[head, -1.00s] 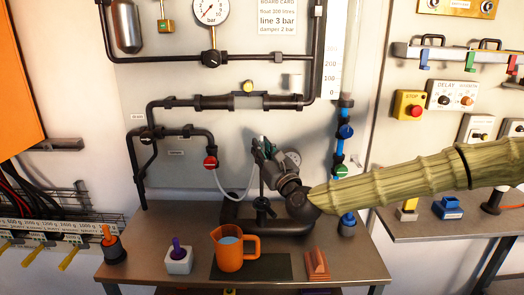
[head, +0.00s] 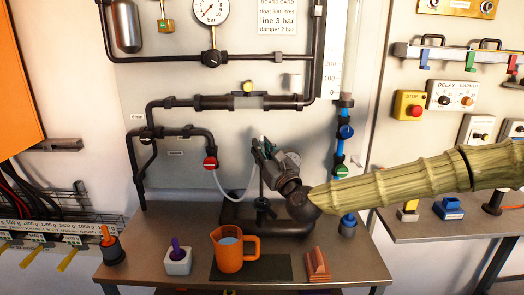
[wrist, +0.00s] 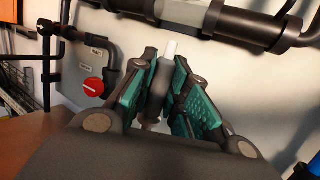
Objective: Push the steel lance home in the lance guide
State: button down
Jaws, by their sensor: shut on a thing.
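My gripper (head: 266,150) is in front of the back panel, above the dark pipe at the rear of the bench. In the wrist view its teal-padded fingers (wrist: 160,88) are closed on a dark grey cylinder with a pale tip (wrist: 160,85), which appears to be the steel lance. A slim dark upright fitting (head: 262,208) stands on the pipe below the gripper and may be the lance guide. I cannot tell how deep the lance sits in it, as my gripper and wrist hide the join.
A pale hose runs from the red valve (head: 210,164) towards the gripper. On the bench are an orange jug (head: 236,252), a white block with a purple knob (head: 178,262), a black pot with an orange handle (head: 110,248) and a terracotta wedge (head: 317,265). A blue-filled tube (head: 344,150) stands to the right.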

aim_at(262, 183)
jog(key=shift+f+b, duration=4.95)
jog(key=shift+f, duration=0.55)
dwell(0.5)
jog(key=shift+r, duration=0.1)
